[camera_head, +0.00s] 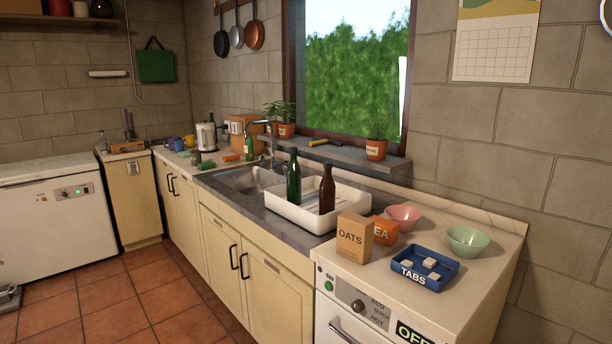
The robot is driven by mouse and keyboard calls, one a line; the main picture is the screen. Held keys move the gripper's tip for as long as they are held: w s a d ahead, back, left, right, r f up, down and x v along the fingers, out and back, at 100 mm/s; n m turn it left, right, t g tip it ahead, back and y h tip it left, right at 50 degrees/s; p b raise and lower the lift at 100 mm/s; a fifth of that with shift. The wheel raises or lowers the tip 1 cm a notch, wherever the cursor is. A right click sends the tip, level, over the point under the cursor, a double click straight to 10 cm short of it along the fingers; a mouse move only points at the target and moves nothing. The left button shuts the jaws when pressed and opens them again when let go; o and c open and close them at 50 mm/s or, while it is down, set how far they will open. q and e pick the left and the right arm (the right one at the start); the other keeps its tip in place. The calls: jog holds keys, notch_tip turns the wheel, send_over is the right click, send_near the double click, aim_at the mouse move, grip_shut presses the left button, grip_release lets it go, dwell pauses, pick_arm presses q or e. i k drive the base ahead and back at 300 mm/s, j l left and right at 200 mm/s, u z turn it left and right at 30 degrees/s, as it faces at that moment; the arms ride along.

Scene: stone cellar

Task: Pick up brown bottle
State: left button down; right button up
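The brown bottle (327,190) stands upright in a white dish rack (287,212) beside the sink. A dark green bottle (293,180) stands upright in the same rack, just left of the brown one and apart from it. The rack's front wall hides little of the brown bottle's base. Neither my left nor my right gripper can be made out in the head view. Nothing is touching the brown bottle.
An oats box (354,238), an orange tea box (384,230), a pink bowl (403,217), a green bowl (467,240) and a blue tray (425,268) stand right of the rack. The tap (262,140) rises behind the sink (245,180). The tiled floor (150,295) ahead is mostly clear.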

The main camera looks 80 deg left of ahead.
aim_at(327, 186)
jog(key=u, duration=1.4)
jog(key=j+u, duration=0.2)
jog(key=u, duration=0.2)
jog(key=i+j+u, duration=0.1)
jog(key=u, duration=0.3)
jog(key=i+j+u, duration=0.1)
jog(key=u, duration=0.3)
jog(key=i+j, duration=0.75)
jog(key=j, duration=0.15)
